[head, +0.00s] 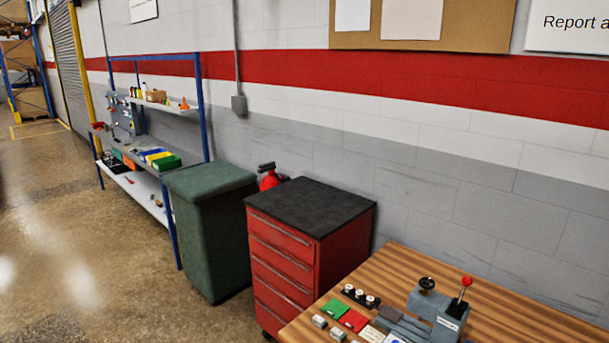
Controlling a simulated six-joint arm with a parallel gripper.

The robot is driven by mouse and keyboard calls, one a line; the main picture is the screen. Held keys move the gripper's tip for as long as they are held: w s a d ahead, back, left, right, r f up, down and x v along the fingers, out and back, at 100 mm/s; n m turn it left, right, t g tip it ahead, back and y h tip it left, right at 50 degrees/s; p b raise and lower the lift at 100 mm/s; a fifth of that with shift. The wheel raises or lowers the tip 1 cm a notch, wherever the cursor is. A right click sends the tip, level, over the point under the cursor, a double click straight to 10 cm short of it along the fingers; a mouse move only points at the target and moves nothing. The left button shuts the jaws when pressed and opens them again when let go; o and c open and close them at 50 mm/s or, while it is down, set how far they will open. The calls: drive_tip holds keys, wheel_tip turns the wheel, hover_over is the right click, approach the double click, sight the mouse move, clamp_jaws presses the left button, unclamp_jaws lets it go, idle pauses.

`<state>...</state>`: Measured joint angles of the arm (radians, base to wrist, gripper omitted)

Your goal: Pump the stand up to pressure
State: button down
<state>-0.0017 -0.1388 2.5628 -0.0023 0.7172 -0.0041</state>
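A grey bench device (436,322), which looks like the stand, sits on the wooden table at the lower right. A lever with a red ball knob (467,282) rises from its right side. A black knob or handwheel (427,284) tops it at the left. A light label with dark lettering is on its front, too small to read. Its lower part is cut off by the bottom edge of the picture. No pressure gauge can be made out. My gripper is not in view.
Green (335,309) and red (353,320) pads lie left of the device, beside several small round parts and small blocks. A red drawer cabinet (283,267) and a green bin (213,239) stand further left, before a shelf rack (150,160). The table's right side is bare.

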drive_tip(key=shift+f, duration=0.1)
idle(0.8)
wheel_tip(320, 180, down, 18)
drive_tip(key=b, duration=1.8)
idle(0.9)
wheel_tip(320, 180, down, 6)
drive_tip(key=b, duration=0.6)
